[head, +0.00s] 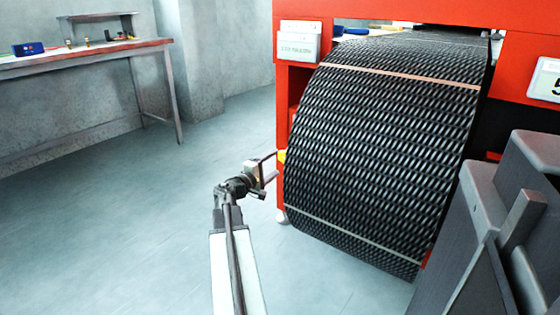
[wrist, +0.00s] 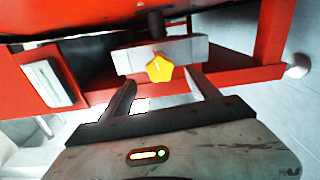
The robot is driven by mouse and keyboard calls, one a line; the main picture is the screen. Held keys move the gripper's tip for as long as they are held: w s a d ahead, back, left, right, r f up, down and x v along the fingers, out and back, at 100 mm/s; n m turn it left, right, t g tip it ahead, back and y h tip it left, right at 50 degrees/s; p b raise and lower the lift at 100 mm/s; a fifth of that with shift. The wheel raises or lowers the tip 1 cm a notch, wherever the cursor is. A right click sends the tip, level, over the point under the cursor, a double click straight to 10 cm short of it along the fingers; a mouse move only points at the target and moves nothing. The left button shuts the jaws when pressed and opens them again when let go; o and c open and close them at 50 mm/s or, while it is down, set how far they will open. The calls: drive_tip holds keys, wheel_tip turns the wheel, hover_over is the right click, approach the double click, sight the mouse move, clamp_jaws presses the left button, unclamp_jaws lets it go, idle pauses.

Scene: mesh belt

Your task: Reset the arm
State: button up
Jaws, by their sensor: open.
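My arm reaches up from the bottom of the head view. My gripper (head: 268,170) is at its end, close to the left front post of the red machine (head: 283,108). In the wrist view my gripper (wrist: 165,86) is open, with its two fingers apart and nothing seen between them. A yellow star-shaped knob (wrist: 160,68) on a light grey block (wrist: 190,50) shows just past the fingertips. A bit of yellow (head: 282,156) also shows beside the gripper in the head view. I cannot tell whether a finger touches the block.
A black mesh belt (head: 385,135) curves down the machine's front, right of my gripper. A grey machine part (head: 525,200) stands at the right. A workbench (head: 90,55) with small items stands along the left wall. The floor (head: 110,220) left of my arm is clear.

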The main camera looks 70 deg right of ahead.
drive_tip(key=shift+w+a, duration=0.1)
drive_tip(key=shift+a, duration=0.15)
drive_tip(key=w+a+r+n+t+p, duration=0.25)
drive_tip(key=w+a+r+p, duration=0.2)
drive_tip(key=w+a, duration=0.5)
drive_tip(key=w+a+r+n+t+p, duration=0.1)
drive_tip(key=w+a+r+t+p, duration=0.35)
drive_tip(key=w, duration=0.85)
drive_tip(key=w+a+f+t+y+p, duration=0.1)
drive_tip(key=w+a+y+p, duration=0.3)
drive_tip(key=a, duration=0.6)
drive_tip(key=w+a+f+t+y+p, duration=0.1)
drive_tip(key=w+a+f+p, duration=0.15)
drive_tip(key=w+a, duration=0.6)
drive_tip(key=s+a+f+y+p, duration=0.1)
drive_tip(key=a+y+p, duration=0.1)
drive_tip(key=a, duration=0.6)
drive_tip(key=a+f+y+p, duration=0.1)
drive_tip(key=a+f+y, duration=0.1)
drive_tip(key=a, duration=0.6)
drive_tip(key=s+a+f+m+g+y+p, duration=0.1)
drive_tip(key=s+a+f+g+y, duration=0.25)
drive_tip(key=a, duration=0.75)
drive_tip(key=s+a+f+g+y+p, duration=0.1)
drive_tip(key=s+a+f+y, duration=0.35)
drive_tip(key=a, duration=0.65)
wheel_tip(320, 180, up, 40)
drive_tip(key=s+p, duration=0.2)
drive_tip(key=p, duration=3.5)
drive_tip(key=shift+a+f, duration=0.15)
